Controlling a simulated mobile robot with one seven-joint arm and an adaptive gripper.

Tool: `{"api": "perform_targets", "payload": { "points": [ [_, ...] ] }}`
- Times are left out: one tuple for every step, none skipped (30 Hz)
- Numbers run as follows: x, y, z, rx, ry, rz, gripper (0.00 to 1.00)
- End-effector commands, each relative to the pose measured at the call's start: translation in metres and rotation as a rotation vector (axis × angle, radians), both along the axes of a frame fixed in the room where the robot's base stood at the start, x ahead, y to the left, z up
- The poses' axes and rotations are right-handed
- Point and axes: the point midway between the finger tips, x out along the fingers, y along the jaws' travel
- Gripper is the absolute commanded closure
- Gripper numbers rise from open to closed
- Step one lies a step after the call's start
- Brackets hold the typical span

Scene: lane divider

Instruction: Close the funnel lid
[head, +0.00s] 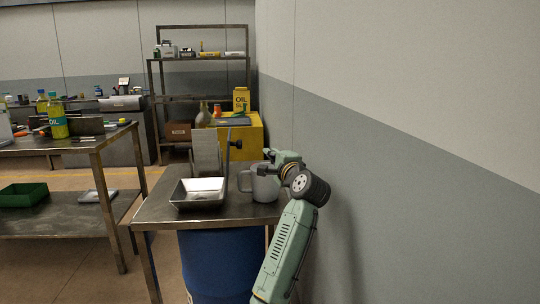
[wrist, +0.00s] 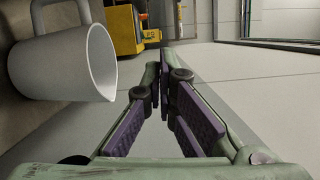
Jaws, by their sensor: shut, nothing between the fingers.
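A square metal funnel (head: 200,194), wide-mouthed like a pan, sits on the near left of a small metal table. A thin upright plate with a black knob (head: 237,144) stands at its right rear, nearly edge-on; it looks like the funnel lid (head: 228,152), raised. Its hinge is not clear. My gripper (head: 268,153) is at the table's right side, behind the grey mug and to the right of the lid, apart from it. In the wrist view my gripper (wrist: 163,78) has its purple-padded fingers together at the tips, with nothing between them. The funnel and lid do not show there.
A grey mug (head: 265,186) stands close to my gripper; it also shows in the wrist view (wrist: 65,65). A wall (head: 370,190) is close on the right. A blue drum (head: 222,265) is under the table (head: 160,210).

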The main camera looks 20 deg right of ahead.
Motion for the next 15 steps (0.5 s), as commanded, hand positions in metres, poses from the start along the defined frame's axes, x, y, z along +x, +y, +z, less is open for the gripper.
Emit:
{"api": "perform_targets", "payload": {
  "points": [
    [0.012,0.001,0.003,0.002,0.003,0.002,1.00],
    [0.019,0.000,0.003,0.002,0.003,0.002,1.00],
    [0.028,0.000,0.004,0.001,0.001,0.002,1.00],
    [0.034,0.000,0.004,0.001,0.003,0.002,1.00],
    [0.040,-0.001,0.004,0.001,0.002,0.002,1.00],
    [0.047,-0.001,0.004,0.001,0.002,0.002,1.00],
    [0.052,-0.001,0.004,0.000,0.001,0.002,1.00],
    [0.057,-0.001,0.004,-0.001,0.002,0.001,1.00],
    [0.061,0.006,0.004,-0.002,0.002,0.003,1.00],
    [0.061,0.011,0.004,-0.004,0.001,0.003,1.00],
    [0.062,0.016,0.005,-0.004,0.000,0.002,1.00],
    [0.063,0.021,0.005,-0.003,0.001,0.002,1.00],
    [0.064,0.024,0.005,-0.003,0.001,0.001,1.00],
    [0.065,0.027,0.005,-0.003,0.000,0.000,1.00],
    [0.066,0.030,0.006,-0.003,-0.001,0.000,1.00]
  ]
}}
